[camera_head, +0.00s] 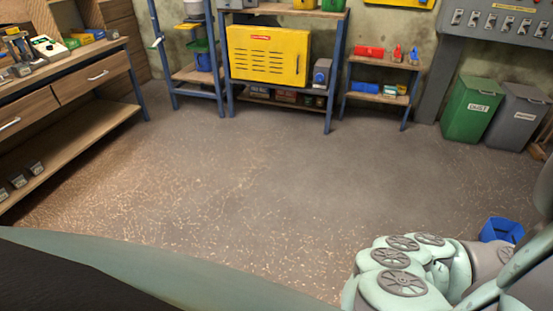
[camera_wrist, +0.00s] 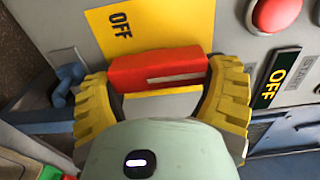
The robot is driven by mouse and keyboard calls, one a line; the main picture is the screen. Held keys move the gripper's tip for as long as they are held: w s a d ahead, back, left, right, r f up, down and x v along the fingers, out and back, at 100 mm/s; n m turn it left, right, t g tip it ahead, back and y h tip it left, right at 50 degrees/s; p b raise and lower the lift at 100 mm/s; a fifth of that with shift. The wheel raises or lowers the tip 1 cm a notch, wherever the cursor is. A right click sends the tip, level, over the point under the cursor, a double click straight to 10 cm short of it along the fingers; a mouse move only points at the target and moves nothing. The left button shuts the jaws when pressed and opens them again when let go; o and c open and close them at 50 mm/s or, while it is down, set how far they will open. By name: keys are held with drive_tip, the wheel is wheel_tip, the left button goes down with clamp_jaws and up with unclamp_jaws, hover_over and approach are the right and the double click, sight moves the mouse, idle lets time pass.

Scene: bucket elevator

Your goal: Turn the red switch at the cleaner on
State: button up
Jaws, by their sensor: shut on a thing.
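The red switch (camera_wrist: 158,68) is a red block with a pale slot, in the middle of the wrist view. A yellow OFF label (camera_wrist: 140,25) is on the grey panel just above it. My gripper (camera_wrist: 160,78) has its two yellow ribbed fingers on either side of the red switch, shut on its ends. In the head view only my arm shows at the lower right; the gripper and the switch are not in sight there.
A round red button (camera_wrist: 276,12) and a black OFF plate (camera_wrist: 276,78) sit right of the switch. In the head view, a blue bin (camera_head: 502,230) stands by my arm. Green (camera_head: 470,108) and grey (camera_head: 518,115) bins stand at the back right. The middle floor is clear.

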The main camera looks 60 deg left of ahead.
idle(0.4)
drive_tip(key=o, duration=1)
drive_tip(key=shift+a, duration=0.1)
drive_tip(key=shift+r, duration=0.1)
